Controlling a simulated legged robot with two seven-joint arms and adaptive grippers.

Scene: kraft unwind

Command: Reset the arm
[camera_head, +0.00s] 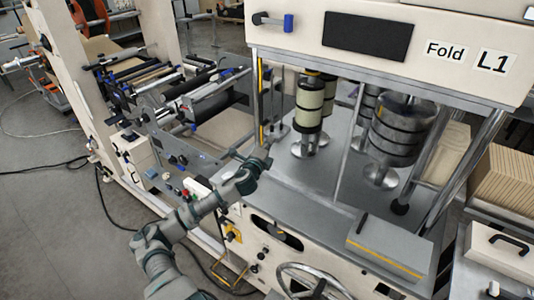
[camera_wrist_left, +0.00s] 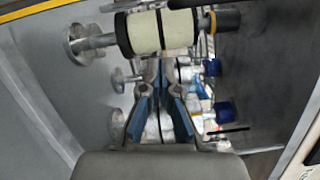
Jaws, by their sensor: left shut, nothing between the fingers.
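My left arm (camera_head: 185,218) comes in from the bottom left and reaches toward the front of the machine marked "Fold L1". My left gripper (camera_head: 262,153) is beside the machine's left front post, in front of the upright rollers. In the left wrist view the fingers (camera_wrist_left: 163,90) are close together with nothing between them. A cream roller with black bands (camera_wrist_left: 162,32) lies beyond the fingertips there. The same kind of roller (camera_head: 310,103) stands upright in the head view. My right gripper is not in view.
A metal roller stack (camera_head: 396,130) stands inside the machine. A grey box with a yellow stripe (camera_head: 388,244) sits on its front ledge, and a handwheel (camera_head: 300,281) is below. A roller unit (camera_head: 175,95) stands at the left. Cables lie on the open floor (camera_head: 40,215).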

